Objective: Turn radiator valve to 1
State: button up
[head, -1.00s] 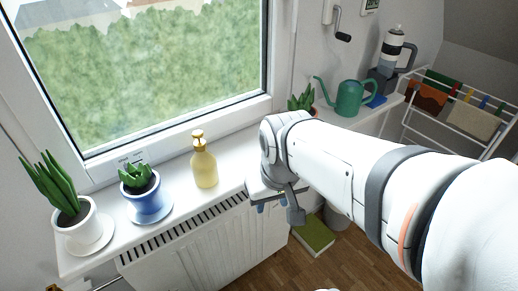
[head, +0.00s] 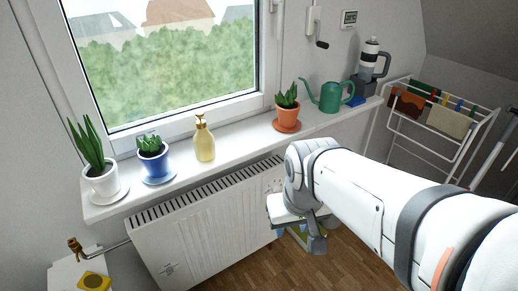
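The white radiator (head: 205,235) hangs under the window sill. A pipe runs from its left side to a small brass fitting (head: 75,244), which looks like the valve; any numbers on it are too small to read. My gripper (head: 290,231) points down in front of the right part of the radiator, far to the right of the brass fitting.
The sill (head: 235,137) carries a white pot (head: 102,182), a blue pot (head: 154,165), a soap bottle (head: 204,143), an orange pot (head: 287,115) and a green watering can (head: 330,95). A white box with a yellow item (head: 94,282) stands lower left. A drying rack (head: 440,120) stands right.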

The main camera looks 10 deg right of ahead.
aim_at(275, 188)
jog(key=z, duration=0.25)
jog(key=i, duration=1)
jog(key=u, duration=0.4)
jog(key=k, duration=1.25)
jog(key=u, duration=0.45)
jog(key=i, duration=1)
jog(key=z, duration=0.05)
